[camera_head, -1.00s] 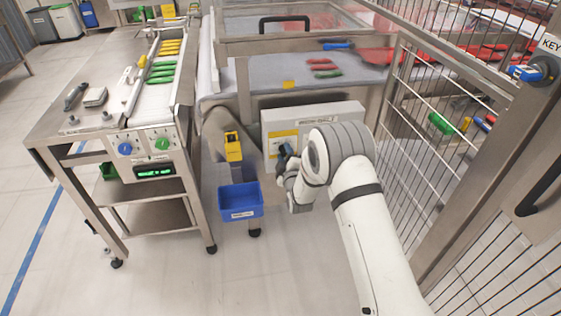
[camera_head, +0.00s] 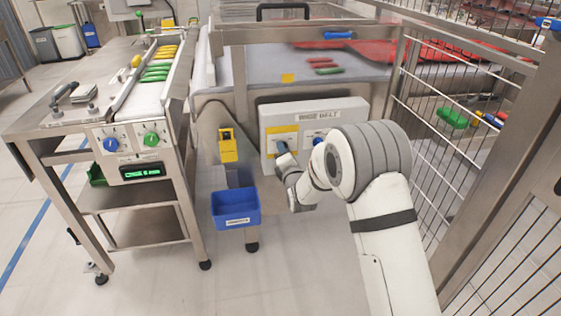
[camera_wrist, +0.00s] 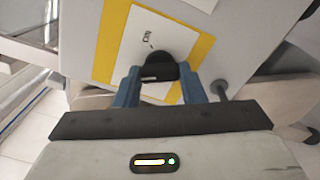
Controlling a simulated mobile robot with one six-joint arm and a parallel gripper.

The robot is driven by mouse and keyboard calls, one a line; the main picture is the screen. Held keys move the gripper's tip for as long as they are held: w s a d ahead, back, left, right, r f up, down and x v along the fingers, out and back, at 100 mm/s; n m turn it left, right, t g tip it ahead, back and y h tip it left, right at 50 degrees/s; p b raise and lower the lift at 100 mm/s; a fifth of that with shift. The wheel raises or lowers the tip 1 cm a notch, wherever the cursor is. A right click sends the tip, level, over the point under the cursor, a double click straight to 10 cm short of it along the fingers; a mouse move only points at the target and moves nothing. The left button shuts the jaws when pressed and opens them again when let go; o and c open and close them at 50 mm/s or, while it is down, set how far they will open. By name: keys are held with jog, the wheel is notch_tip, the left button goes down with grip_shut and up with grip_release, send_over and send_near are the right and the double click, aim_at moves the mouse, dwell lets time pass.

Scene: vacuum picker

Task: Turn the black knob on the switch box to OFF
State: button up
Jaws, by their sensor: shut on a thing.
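The grey switch box (camera_head: 345,111) stands below the conveyor in the head view, with a yellow-bordered white label on its front. In the wrist view, the black knob (camera_wrist: 158,62) sits on that label (camera_wrist: 135,40), with a small pale mark on its near side. My gripper (camera_wrist: 160,76) has one blue finger on each side of the knob and is shut on it. In the head view, my gripper (camera_head: 283,149) reaches the box's left part and hides the knob. I cannot read the knob's setting surely.
A blue knob (camera_head: 318,140) is right of my gripper on the box. A yellow box (camera_head: 228,146) and a blue bin (camera_head: 236,206) stand left of it. A wire fence (camera_head: 440,150) rises on the right. Open floor lies in front.

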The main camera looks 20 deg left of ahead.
jog(key=shift+d+f+n+b, duration=0.1)
jog(key=shift+f+n+b, duration=0.1)
jog(key=shift+n+b, duration=0.5)
jog(key=shift+d+f+n+b, duration=0.1)
jog(key=shift+f+n+b, duration=0.1)
jog(key=shift+n+b, duration=0.5)
jog(key=shift+r+n, duration=0.1)
jog(key=shift+n, duration=0.3)
jog(key=o, duration=1)
jog(key=shift+a+r, duration=0.1)
jog(key=shift+r, duration=0.1)
jog(key=shift+s+r, duration=0.1)
jog(key=shift+s, duration=0.05)
jog(key=p+v, duration=0.1)
jog(key=v, duration=0.6)
jog(key=shift+s+d, duration=0.2)
jog(key=shift+s, duration=0.05)
